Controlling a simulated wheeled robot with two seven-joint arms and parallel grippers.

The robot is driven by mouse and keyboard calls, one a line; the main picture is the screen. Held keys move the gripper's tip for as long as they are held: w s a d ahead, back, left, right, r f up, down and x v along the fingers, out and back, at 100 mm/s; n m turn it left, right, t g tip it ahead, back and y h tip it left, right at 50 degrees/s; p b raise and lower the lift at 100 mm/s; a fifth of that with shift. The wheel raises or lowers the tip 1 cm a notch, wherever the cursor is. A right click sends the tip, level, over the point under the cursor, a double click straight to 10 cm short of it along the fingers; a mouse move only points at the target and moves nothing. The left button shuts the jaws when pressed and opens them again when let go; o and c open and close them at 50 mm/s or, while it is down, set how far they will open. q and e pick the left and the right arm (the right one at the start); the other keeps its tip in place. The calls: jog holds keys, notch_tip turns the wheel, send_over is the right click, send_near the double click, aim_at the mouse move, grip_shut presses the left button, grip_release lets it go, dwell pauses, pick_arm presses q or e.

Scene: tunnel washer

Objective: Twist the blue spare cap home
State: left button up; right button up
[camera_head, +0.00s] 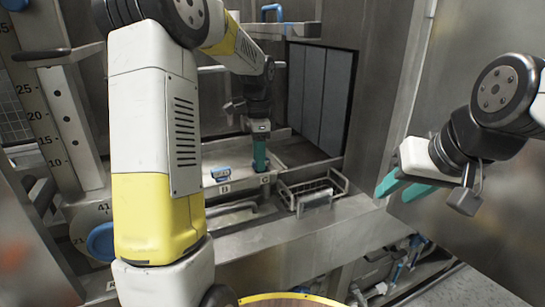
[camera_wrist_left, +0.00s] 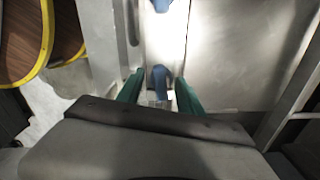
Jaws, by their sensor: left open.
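My left gripper (camera_head: 260,166) points down with its teal fingers over the spot marked C on the grey ledge. In the left wrist view, the open left gripper (camera_wrist_left: 158,88) has a blue cap (camera_wrist_left: 160,77) between its fingers, with a gap visible at the sides. I cannot tell which cap is the spare. My right gripper (camera_head: 392,190) is empty, its teal fingers apart, at the right.
A wire basket (camera_head: 312,188) stands on the ledge right of the left gripper. A dark opening with grey panels (camera_head: 322,95) lies behind. A metal panel (camera_head: 460,215) stands at the right. A scale plate (camera_head: 60,110) and blue knob (camera_head: 102,241) are at the left.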

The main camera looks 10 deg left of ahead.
pick_arm(q)
jog(key=shift+w+d+r, duration=0.1)
jog(key=shift+d+r, duration=0.1)
jog(key=shift+r, duration=0.9)
jog(key=shift+w+d+r, duration=0.1)
jog(key=shift+d+r, duration=0.05)
jog(key=shift+r, duration=0.95)
